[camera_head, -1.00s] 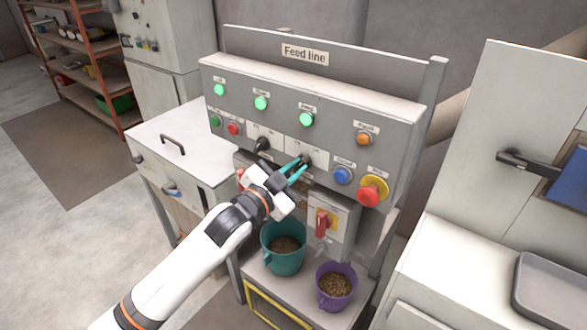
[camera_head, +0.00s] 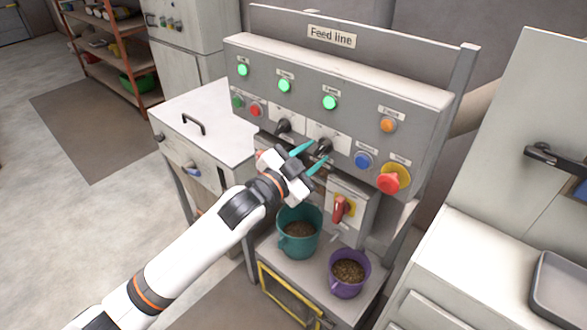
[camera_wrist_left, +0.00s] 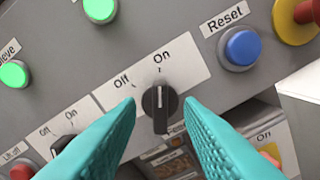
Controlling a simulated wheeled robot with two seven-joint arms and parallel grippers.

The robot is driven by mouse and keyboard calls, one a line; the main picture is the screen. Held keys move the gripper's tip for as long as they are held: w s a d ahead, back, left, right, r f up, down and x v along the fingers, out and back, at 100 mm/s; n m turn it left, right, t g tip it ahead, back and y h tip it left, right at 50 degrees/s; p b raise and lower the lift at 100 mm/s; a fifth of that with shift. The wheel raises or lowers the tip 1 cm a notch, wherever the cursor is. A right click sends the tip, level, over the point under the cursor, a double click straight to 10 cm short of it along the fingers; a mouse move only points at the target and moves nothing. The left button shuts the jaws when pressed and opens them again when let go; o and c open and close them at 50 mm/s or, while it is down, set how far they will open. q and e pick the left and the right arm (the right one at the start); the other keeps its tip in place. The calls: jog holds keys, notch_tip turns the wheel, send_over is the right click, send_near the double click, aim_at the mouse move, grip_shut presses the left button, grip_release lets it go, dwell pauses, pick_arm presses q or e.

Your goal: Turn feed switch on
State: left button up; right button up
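The feed switch is a black rotary knob on a white Off/On plate, in the middle of the panel (camera_head: 323,146). In the left wrist view the knob (camera_wrist_left: 160,106) stands upright with its white mark up toward On. My left gripper (camera_head: 320,151) is open, its two teal fingers spread in front of the knob. In the wrist view the knob shows in the gap between the fingers, which appear clear of it. The green lamp above the switch (camera_head: 330,103) is lit. My right gripper is not in view.
Another black knob (camera_head: 283,126) sits left of the switch. A blue Reset button (camera_head: 363,160) and a red mushroom button (camera_head: 390,182) are to the right. Below are a red-handled switch (camera_head: 340,208), a teal bucket (camera_head: 298,247) and a purple bucket (camera_head: 347,287) with pellets.

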pick_arm(q)
jog(key=b+v, duration=0.2)
jog(key=v, duration=0.8)
jog(key=shift+s+a, duration=0.2)
jog(key=shift+s, duration=0.15)
